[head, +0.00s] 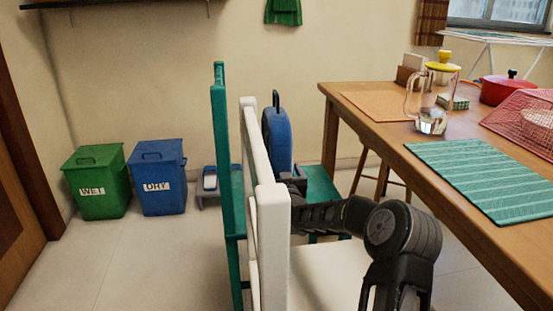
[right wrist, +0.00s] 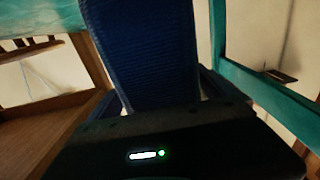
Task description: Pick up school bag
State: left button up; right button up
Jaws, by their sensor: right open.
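The blue school bag (head: 279,140) stands upright on the green chair seat (head: 322,186) in the head view, with a dark loop handle on top. The white chair back hides its left and lower part. Blue ribbed fabric of the bag (right wrist: 145,50) fills the middle of the right wrist view, very close. My right gripper (head: 297,186) is at the lower part of the bag, partly hidden by the white chair. In the right wrist view the open right gripper (right wrist: 158,98) has the bag's fabric in front of and between its jaws. I cannot tell whether they touch. My left gripper is not in view.
The white chair (head: 272,230) and the green chair back (head: 228,160) stand left of my right arm. The wooden table (head: 440,185) with a jug (head: 432,115) and green mat (head: 490,180) is on the right. Green (head: 95,180) and blue bins (head: 157,178) stand at the wall.

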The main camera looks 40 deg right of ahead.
grip_shut()
jog(key=shift+r, duration=0.15)
dwell(0.9)
